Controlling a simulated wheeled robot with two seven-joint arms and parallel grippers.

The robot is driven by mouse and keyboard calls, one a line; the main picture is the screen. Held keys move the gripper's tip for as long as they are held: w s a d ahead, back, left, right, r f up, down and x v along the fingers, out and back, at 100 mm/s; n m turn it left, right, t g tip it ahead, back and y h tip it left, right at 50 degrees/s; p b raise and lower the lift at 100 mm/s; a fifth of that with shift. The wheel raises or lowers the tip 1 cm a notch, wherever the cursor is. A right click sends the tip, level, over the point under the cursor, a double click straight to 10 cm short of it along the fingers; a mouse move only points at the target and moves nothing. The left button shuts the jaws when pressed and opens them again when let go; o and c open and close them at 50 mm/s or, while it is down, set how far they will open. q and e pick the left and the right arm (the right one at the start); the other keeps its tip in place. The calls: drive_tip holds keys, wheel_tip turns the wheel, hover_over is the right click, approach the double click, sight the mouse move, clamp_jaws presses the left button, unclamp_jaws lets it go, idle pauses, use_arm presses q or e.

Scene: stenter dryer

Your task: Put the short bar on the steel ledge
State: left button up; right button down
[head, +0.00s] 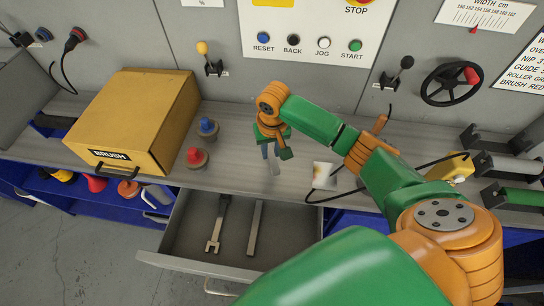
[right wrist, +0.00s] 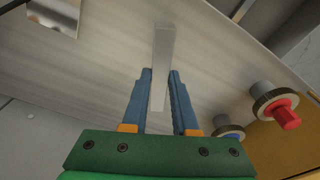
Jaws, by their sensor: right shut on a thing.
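The short bar (head: 274,169), a flat pale metal strip, is in my right gripper (head: 269,152). In the right wrist view the bar (right wrist: 162,50) stands out between the two blue fingers of the right gripper (right wrist: 160,78), which is shut on it. The steel ledge (head: 232,125) is the long grey shelf under the control panel. The bar is over the ledge's front part; I cannot tell whether it touches the surface. My left gripper is not in view.
An open drawer (head: 180,232) below the ledge holds a wrench (head: 216,225) and a longer bar (head: 255,228). A yellow brush box (head: 130,110), red knob (head: 196,157) and blue knob (head: 208,127) stand left.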

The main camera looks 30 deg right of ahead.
sight(271, 154)
wheel_tip(271, 154, down, 4)
drive_tip(key=shift+w+r, duration=0.15)
drive_tip(key=shift+w+d, duration=0.1)
drive_tip(key=shift+f, duration=0.25)
drive_tip(key=c, duration=0.7)
unclamp_jaws()
drive_tip(key=shift+r, duration=0.15)
drive_tip(key=r, duration=0.4)
drive_tip(key=s+r, duration=0.1)
drive_tip(key=r, duration=0.7)
drive_tip(key=shift+s+a, duration=0.25)
